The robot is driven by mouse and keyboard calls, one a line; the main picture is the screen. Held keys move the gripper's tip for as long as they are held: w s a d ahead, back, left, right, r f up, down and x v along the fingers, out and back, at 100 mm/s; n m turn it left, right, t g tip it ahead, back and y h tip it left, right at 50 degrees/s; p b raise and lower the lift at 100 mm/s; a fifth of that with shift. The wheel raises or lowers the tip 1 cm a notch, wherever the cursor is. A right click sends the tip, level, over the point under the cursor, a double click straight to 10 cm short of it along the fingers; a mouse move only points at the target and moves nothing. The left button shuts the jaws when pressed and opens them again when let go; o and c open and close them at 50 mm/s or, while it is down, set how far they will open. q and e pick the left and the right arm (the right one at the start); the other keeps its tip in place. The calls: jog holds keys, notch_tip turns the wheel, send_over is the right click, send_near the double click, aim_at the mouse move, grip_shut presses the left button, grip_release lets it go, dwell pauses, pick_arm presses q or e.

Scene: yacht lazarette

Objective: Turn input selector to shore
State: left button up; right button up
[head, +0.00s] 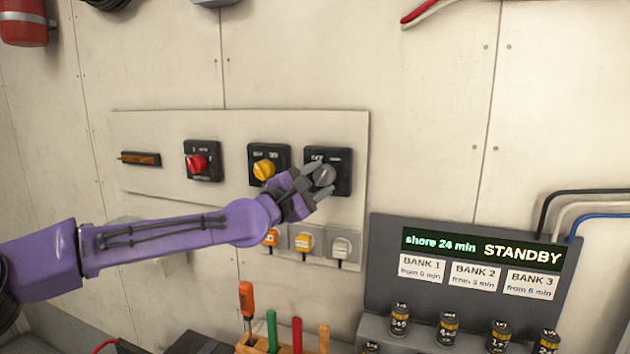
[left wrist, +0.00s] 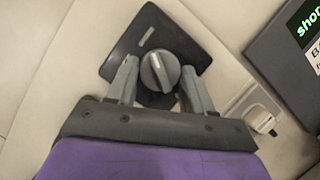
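Three rotary knobs on black plates sit on a pale wall panel (head: 226,125): a red knob (head: 197,164), a yellow knob (head: 265,169) and a grey knob (head: 325,175). Their plate labels are too small to read surely, so I cannot tell by label which is the input selector. My left gripper (head: 318,180) is at the grey knob. In the left wrist view the grey knob (left wrist: 158,70) has a pale pointer line and lies between the tips of my left gripper (left wrist: 158,84). The fingers are apart, one on each side, with gaps to the knob. My right gripper is out of view.
A dark display board (head: 465,265) at right reads "shore 24 min STANDBY" above three bank labels. Several small cylinders (head: 447,328) stand below it. A wooden holder (head: 262,345) with coloured handles stands below.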

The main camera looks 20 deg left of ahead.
pick_arm(q)
jog(key=o, duration=0.3)
jog(key=shift+s+a+f, duration=0.1)
jog(key=shift+s, duration=0.15)
jog(key=b+v, duration=0.3)
jog(key=v, duration=0.7)
jog(key=shift+b, duration=0.35)
